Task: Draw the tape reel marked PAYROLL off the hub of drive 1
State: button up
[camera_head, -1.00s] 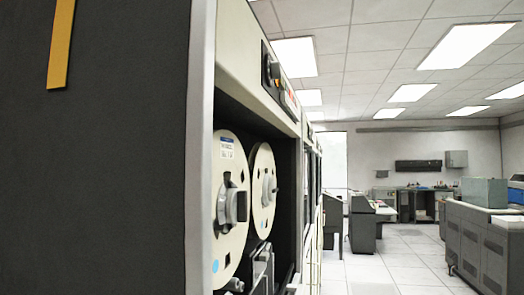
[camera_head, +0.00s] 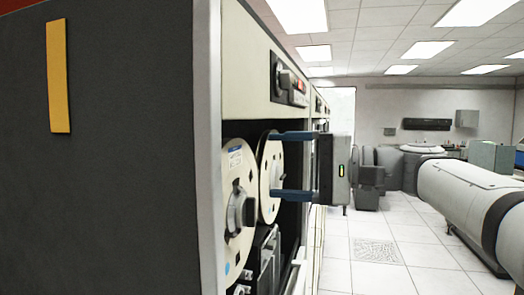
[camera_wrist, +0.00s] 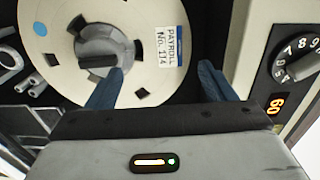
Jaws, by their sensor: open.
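The cream tape reel marked PAYROLL No. 114 (camera_wrist: 140,30) fills the upper left of the wrist view, with a blue dot near its rim. Its grey hub (camera_wrist: 98,60) is at its middle. In the head view a reel with a similar label and blue dot (camera_head: 236,170) is the nearer of two in the drive. My gripper (camera_head: 272,165) is open, its two blue fingers reaching in from the right, level with the reels' upper part.
A second reel (camera_head: 268,175) stands behind the near one, partly crossed by my fingers. A dial (camera_wrist: 300,58) and a lit display (camera_wrist: 277,103) sit beside the reel in the wrist view. The dark cabinet side (camera_head: 120,190) fills the left. Open floor (camera_head: 400,262) lies right.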

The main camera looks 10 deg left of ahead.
aim_at(236, 156)
jog(key=shift+w+a+r+p, duration=0.1)
jog(key=shift+a+r, duration=0.05)
jog(key=shift+a, duration=1.45)
jog(key=shift+w+a+r+p, duration=0.1)
jog(key=shift+w+a+p, duration=0.05)
jog(key=shift+a, duration=1.4)
jog(key=shift+w+a+r+p, duration=0.1)
jog(key=shift+a+r, duration=0.05)
jog(key=shift+a, duration=1.45)
jog(key=c, duration=1.1)
jog(key=shift+r, duration=0.1)
jog(key=shift+c, duration=0.3)
jog(key=shift+r, duration=0.1)
jog(key=shift+d, duration=0.15)
